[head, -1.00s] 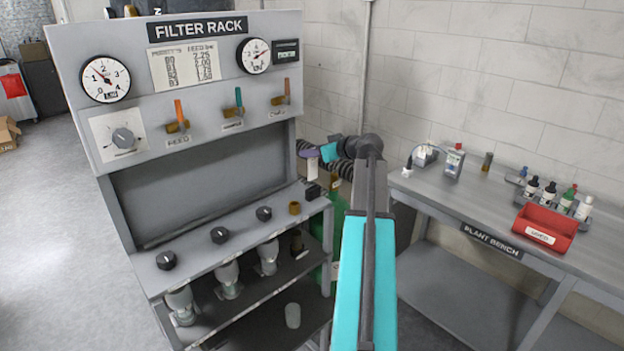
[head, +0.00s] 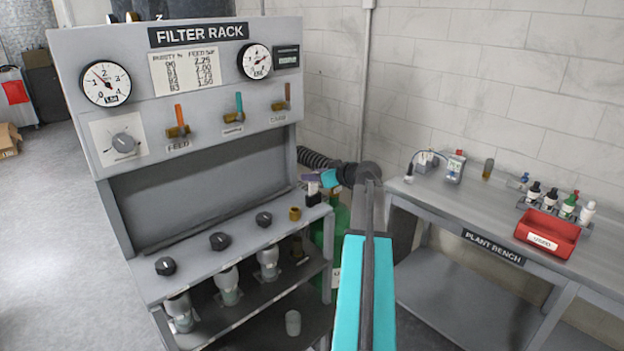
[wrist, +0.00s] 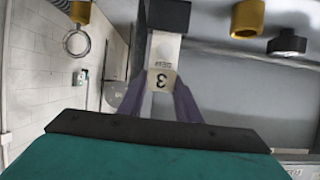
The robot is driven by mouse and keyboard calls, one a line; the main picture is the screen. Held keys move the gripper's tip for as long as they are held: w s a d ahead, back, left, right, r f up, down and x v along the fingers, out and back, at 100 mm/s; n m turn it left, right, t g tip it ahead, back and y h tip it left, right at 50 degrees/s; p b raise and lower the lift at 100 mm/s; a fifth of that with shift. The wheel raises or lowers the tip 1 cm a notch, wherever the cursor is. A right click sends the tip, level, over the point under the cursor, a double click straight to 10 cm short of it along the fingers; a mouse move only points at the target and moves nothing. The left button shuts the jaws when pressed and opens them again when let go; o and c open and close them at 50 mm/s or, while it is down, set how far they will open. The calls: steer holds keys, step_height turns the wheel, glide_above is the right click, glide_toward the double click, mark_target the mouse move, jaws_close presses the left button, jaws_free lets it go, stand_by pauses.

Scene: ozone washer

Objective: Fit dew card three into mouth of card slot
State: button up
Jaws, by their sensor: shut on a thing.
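Dew card three (wrist: 162,77), a pale card marked "3", is held between the purple fingers of my gripper (wrist: 160,100) in the wrist view. Its far end meets the black card slot block (wrist: 168,14), but whether it has entered the mouth is hidden. In the head view my gripper (head: 316,181) is at the right end of the filter rack's shelf, just above the small black slot block (head: 313,199). A sliver of the card (head: 312,188) shows between them.
A brass fitting (head: 295,213) and black knobs (head: 264,219) stand along the shelf left of the slot. A green cylinder (head: 340,240) is behind the shelf end. The plant bench (head: 450,210) at right carries bottles and a red bin (head: 546,233).

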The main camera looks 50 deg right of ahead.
steer(key=shift+f, duration=0.25)
steer(key=shift+f, duration=0.15)
steer(key=o, duration=1)
steer(key=b+v, duration=0.4)
steer(key=v, duration=0.8)
steer(key=shift+s, duration=0.1)
stand_by(0.5)
